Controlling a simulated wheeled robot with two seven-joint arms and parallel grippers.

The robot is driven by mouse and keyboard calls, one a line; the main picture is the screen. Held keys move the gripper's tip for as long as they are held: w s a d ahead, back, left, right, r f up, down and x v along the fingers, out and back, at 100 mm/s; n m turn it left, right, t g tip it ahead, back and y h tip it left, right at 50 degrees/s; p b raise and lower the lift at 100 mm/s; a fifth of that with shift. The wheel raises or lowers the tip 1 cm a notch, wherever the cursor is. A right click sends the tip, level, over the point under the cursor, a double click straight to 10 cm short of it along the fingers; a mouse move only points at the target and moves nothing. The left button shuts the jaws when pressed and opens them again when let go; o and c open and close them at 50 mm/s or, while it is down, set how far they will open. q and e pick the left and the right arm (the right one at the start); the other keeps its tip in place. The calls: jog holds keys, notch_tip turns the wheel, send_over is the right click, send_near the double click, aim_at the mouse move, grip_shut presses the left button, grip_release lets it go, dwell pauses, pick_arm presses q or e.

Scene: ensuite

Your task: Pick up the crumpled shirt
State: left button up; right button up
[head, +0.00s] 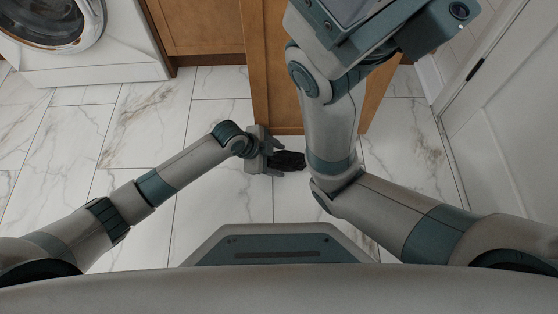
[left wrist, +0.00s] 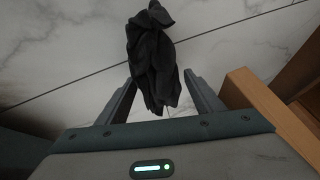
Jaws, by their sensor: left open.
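The crumpled shirt is a small black bundle (head: 289,160) on the marble floor, close to the base of the wooden cabinet. In the head view its right side is partly hidden by my right arm. My left gripper (head: 275,158) is open beside it. In the left wrist view the shirt (left wrist: 153,58) lies ahead of and between the two open fingers (left wrist: 160,98), with its near end reaching into the gap. I cannot tell whether the fingers touch it. My right arm is raised over the cabinet; its fingers are not visible.
A wooden cabinet (head: 268,60) stands just beyond the shirt, and its edge (left wrist: 265,105) is close on the right in the left wrist view. A white washing machine (head: 90,70) is at the upper left. A white door (head: 505,110) is at the right. The floor (head: 120,140) at left is clear.

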pick_arm(q)
jog(key=c, duration=1)
jog(key=shift+r, duration=0.15)
